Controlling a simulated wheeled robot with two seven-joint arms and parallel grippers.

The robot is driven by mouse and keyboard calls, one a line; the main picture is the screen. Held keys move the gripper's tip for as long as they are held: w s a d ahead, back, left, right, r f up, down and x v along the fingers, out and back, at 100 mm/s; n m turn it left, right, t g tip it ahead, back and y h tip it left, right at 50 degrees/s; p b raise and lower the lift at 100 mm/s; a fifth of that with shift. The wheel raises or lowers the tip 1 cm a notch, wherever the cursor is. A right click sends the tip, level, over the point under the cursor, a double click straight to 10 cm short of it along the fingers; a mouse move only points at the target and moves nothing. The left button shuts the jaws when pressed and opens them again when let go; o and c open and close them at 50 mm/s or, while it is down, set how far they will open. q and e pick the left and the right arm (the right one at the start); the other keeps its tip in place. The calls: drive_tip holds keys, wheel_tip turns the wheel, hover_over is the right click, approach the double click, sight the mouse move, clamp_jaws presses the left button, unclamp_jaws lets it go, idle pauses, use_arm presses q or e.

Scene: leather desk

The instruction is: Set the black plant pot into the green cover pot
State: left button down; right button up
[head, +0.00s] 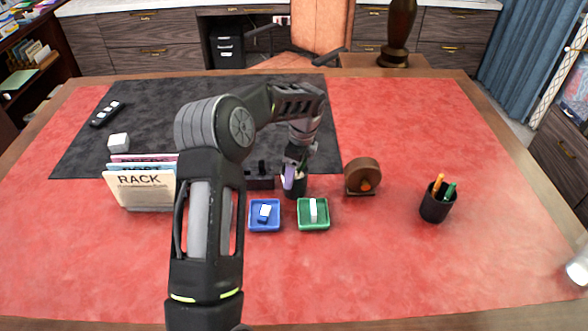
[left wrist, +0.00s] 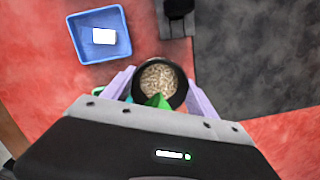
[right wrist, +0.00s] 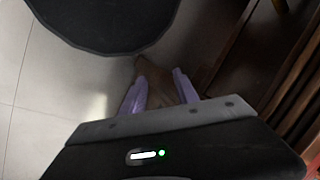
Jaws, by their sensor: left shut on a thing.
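The black plant pot (left wrist: 181,96) is a round dark pot with pale gravel inside and a green leaf tip (left wrist: 158,101). My left gripper (left wrist: 160,82) is shut on it, one lilac finger on each side. In the head view the pot (head: 301,188) is below the left gripper (head: 293,178), behind the green tray; I cannot tell whether it touches the desk. I cannot make out a green cover pot in any view; my left arm hides part of the desk. My right gripper (right wrist: 160,76) is open and empty over the floor, away from the desk.
A blue tray (head: 252,228) and a green tray (head: 313,228) hold small items in front of the pot. A dark block (head: 260,183) stands left of it, a brown round object (head: 362,175) right. A pen cup (head: 436,207) and file rack (head: 140,188) stand farther out.

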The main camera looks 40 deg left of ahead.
use_arm(q)
drive_tip(key=shift+f, duration=0.15)
drive_tip(key=shift+c, duration=1.3)
unclamp_jaws()
drive_tip(key=shift+r, duration=0.2)
drive_tip(key=r, duration=0.3)
drive_tip(key=d+r, duration=0.1)
drive_tip(key=r, duration=0.3)
drive_tip(key=r+b, duration=0.1)
drive_tip(key=r, duration=0.3)
drive_tip(key=shift+w+d+r, duration=0.2)
drive_tip(key=shift+d, duration=0.15)
drive_tip(key=shift+r, duration=0.25)
